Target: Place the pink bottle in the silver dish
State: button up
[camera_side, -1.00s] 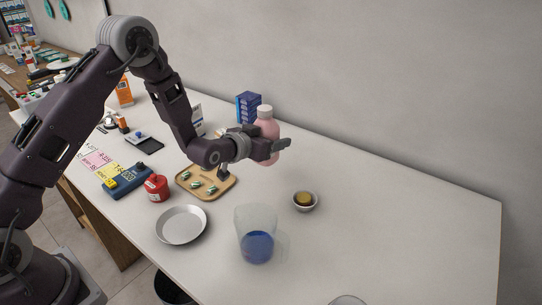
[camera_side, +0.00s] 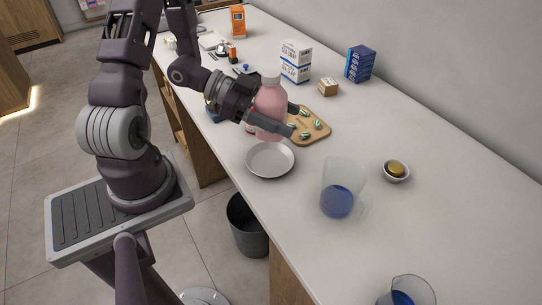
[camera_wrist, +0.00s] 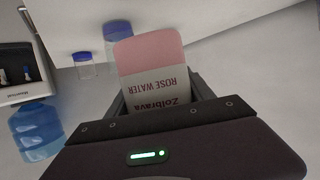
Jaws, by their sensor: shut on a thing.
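The pink bottle (camera_side: 271,104), with a white cap, is held upright between the fingers of my gripper (camera_side: 290,120). In the wrist view the pink bottle (camera_wrist: 153,71) fills the space between the jaws, and its label reads "Zolbrava Rose Water". In the side view the bottle appears just above and behind the silver dish (camera_side: 270,174), a round shallow dish near the counter's front edge. The dish looks empty. The gap between the bottle's base and the dish is hard to judge.
A wooden tray (camera_side: 322,137) with small green-and-white items lies behind the bottle. A clear beaker of blue liquid (camera_side: 337,201) stands right of the dish, and a small bowl (camera_side: 407,176) further right. Boxes (camera_side: 296,62) stand at the back. The right counter is mostly clear.

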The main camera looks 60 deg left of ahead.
jog(key=f, duration=0.9)
jog(key=shift+s+f, duration=0.2)
jog(key=shift+f, duration=0.15)
jog(key=shift+f, duration=0.1)
jog(key=o, duration=1.7)
jog(key=shift+o, duration=0.2)
jog(key=shift+a, duration=0.15)
jog(key=v, duration=1.2)
